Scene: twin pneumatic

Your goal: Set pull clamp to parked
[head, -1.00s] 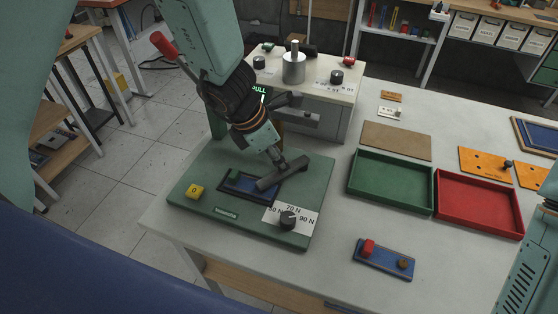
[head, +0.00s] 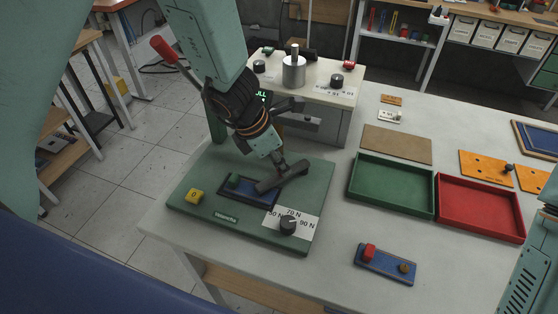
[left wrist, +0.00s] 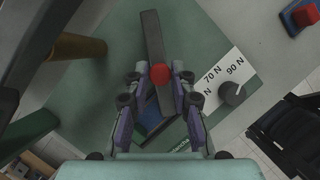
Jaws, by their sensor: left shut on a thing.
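The dark bar (head: 283,176) with a red knob (left wrist: 160,74) lies across the green base plate (head: 190,165), over a blue tray with a dark frame (head: 262,195); it looks like the pull clamp. In the left wrist view the bar (left wrist: 153,35) runs up the picture beneath my fingers. My left gripper (left wrist: 160,78) comes down from above, with its fingers shut on the red knob. In the head view my left gripper (head: 276,160) hides the knob. My right gripper is out of view; only part of my right arm shows at the right edge.
A dial (head: 288,224) with force marks and a yellow button (head: 194,195) sit on the plate. A red-handled lever (head: 164,48) rises at the upper left. A green tray (head: 390,190), a red tray (head: 480,208) and a blue block with knobs (head: 385,265) lie to the right.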

